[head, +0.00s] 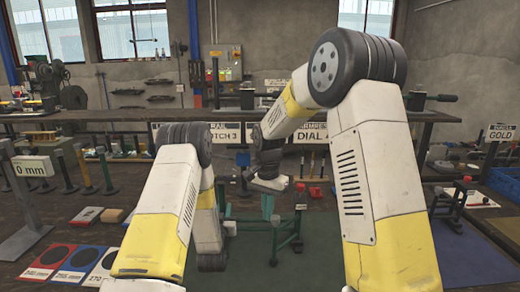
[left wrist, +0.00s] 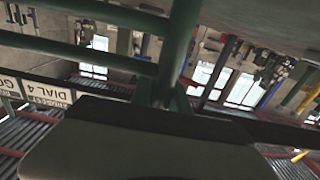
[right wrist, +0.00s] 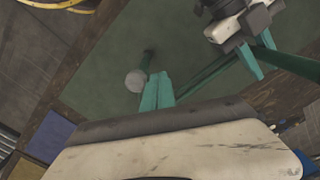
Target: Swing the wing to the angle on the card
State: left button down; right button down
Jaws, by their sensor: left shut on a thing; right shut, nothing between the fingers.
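A green metal frame with upright posts and bars, seemingly the wing (head: 297,220), stands on the green mat ahead of me. My left gripper (head: 230,228) is low at its left side, partly hidden by my left arm. In the right wrist view my left gripper (right wrist: 252,60) is shut on a green bar (right wrist: 295,65). Dark green bars (left wrist: 175,50) also cross the left wrist view. My right gripper (head: 267,208) points down above the mat, shut and empty. A card reading DIAL (head: 311,134), its number partly hidden, hangs on the bench; the left wrist view reads DIAL 4 (left wrist: 45,92), inverted.
A 0 mm sign (head: 35,167) stands at the left. Red, blue and white floor panels (head: 75,261) lie at lower left. A GOLD sign (head: 499,133) and another green stand (head: 450,205) are at the right. A long bench (head: 400,115) spans the back. The green mat (head: 340,262) has bare room.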

aim_at(279, 220)
jog(key=shift+s, duration=0.1)
dwell(0.4)
jog(key=shift+s+d, duration=0.55)
jog(key=shift+s, duration=0.15)
jog(key=shift+s+d, duration=0.1)
jog(key=shift+s+d, duration=0.35)
jog(key=shift+s, duration=0.05)
jog(key=shift+s+d, duration=0.1)
dwell(0.5)
jog(key=shift+s+d, duration=0.4)
dwell(0.5)
